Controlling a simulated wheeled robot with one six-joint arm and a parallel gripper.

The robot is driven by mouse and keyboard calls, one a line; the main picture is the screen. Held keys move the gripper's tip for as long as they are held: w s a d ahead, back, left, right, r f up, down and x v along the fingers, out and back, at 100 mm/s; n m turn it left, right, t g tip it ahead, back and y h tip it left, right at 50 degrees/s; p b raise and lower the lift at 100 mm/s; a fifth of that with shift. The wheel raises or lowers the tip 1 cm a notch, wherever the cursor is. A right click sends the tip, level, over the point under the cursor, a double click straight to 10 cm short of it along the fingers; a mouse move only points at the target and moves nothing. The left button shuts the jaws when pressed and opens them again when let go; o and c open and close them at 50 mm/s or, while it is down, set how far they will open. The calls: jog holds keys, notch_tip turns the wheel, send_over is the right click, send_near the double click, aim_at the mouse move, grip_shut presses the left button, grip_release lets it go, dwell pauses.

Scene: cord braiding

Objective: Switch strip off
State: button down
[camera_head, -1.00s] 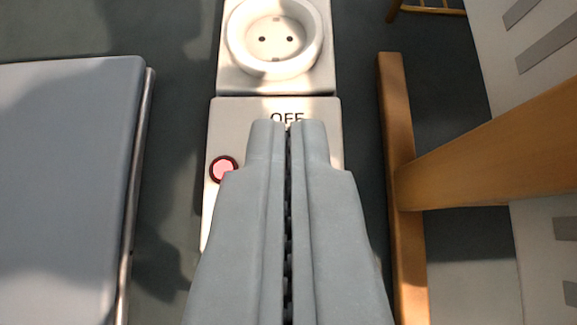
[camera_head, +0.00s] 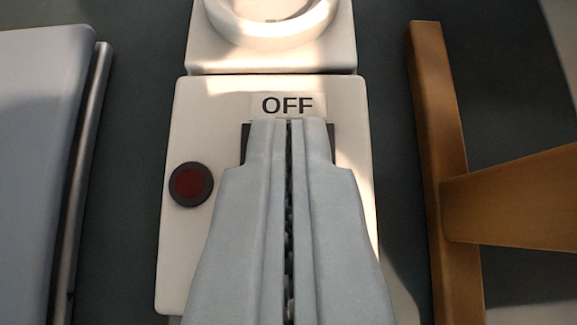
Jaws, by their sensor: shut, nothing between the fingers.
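The white power strip (camera_head: 185,250) runs up the middle of the view, with a socket (camera_head: 272,28) at the top edge. Its switch section bears the label OFF (camera_head: 287,105) and a round indicator lamp (camera_head: 191,184), which is dark red and unlit. The dark switch (camera_head: 328,143) shows only at its upper edges, either side of my fingertips. My gripper (camera_head: 289,122) is shut and empty, its tips over the switch's OFF end just below the label. The fingers hide the rest of the switch. I cannot tell whether the tips touch it.
A wooden frame (camera_head: 438,120) with a side bar (camera_head: 520,205) stands right of the strip. A grey panel (camera_head: 38,160) with a metal edge rail (camera_head: 88,170) lies to the left. Dark floor (camera_head: 130,130) shows between them and the strip.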

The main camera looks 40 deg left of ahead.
jog(key=shift+w+a, duration=0.1)
jog(key=shift+w+a+r, duration=0.15)
jog(key=shift+w+a, duration=0.2)
jog(key=shift+w, duration=0.15)
jog(key=shift+r, duration=0.1)
dwell(0.3)
jog(key=shift+r, duration=0.15)
jog(key=r, duration=0.3)
jog(key=shift+w+a+r, duration=0.2)
jog(key=shift+w+r, duration=0.05)
jog(key=shift+r, duration=0.15)
jog(key=w+r+v, duration=0.1)
jog(key=v, duration=0.8)
jog(key=shift+s+a+r, duration=0.2)
jog(key=shift+r, duration=0.35)
